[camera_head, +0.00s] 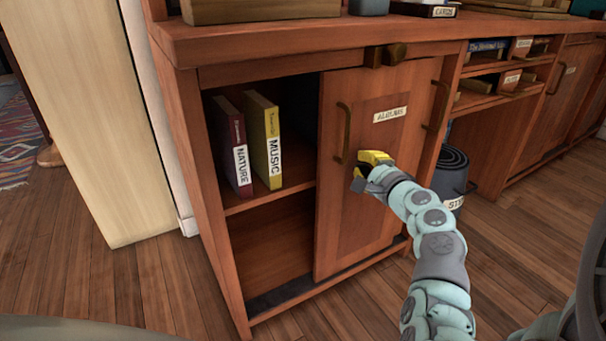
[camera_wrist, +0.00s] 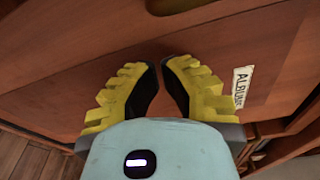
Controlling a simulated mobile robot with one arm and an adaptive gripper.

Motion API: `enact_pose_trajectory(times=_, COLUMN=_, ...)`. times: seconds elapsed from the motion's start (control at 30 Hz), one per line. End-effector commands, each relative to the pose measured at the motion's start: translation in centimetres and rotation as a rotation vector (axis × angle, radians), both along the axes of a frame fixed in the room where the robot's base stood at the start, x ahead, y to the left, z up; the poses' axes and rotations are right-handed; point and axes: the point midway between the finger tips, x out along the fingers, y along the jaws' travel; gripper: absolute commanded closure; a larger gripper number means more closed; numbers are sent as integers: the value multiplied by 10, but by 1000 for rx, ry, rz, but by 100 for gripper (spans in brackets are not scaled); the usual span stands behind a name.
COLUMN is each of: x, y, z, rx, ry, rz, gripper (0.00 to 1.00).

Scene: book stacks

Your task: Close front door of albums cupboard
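The albums cupboard (camera_head: 211,190) is a reddish wooden cabinet in the head view. Its front door (camera_head: 379,195) carries an "ALBUMS" label (camera_head: 390,114) and a bar handle (camera_head: 342,133) on its left side. The door stands across the right part of the front, and the left part is uncovered. My gripper (camera_head: 358,172) is in front of the door, right of and below the handle. In the wrist view, my gripper (camera_wrist: 160,63) has a small empty gap between its yellow fingertips, facing the door (camera_wrist: 85,82). I cannot tell whether it touches the door.
Two books, "NATURE" (camera_head: 233,145) and "MUSIC" (camera_head: 264,140), stand on the shelf inside. A second handle (camera_head: 437,107) is right of the door. A dark bin (camera_head: 452,172) stands to the right. A pale panel (camera_head: 85,110) is at left.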

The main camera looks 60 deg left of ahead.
Motion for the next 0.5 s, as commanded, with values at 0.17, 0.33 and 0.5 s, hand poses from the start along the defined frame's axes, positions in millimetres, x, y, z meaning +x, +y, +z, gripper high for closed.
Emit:
enact_pose_trajectory(times=0.17, x=-18, y=-1, z=2, rx=-3, ry=1, rz=7, gripper=100)
enact_pose_trajectory(times=0.33, x=-28, y=-2, z=4, rx=-3, ry=1, rz=7, gripper=100)
enact_pose_trajectory(times=0.5, x=-31, y=-3, z=5, rx=-3, ry=2, rz=5, gripper=100)
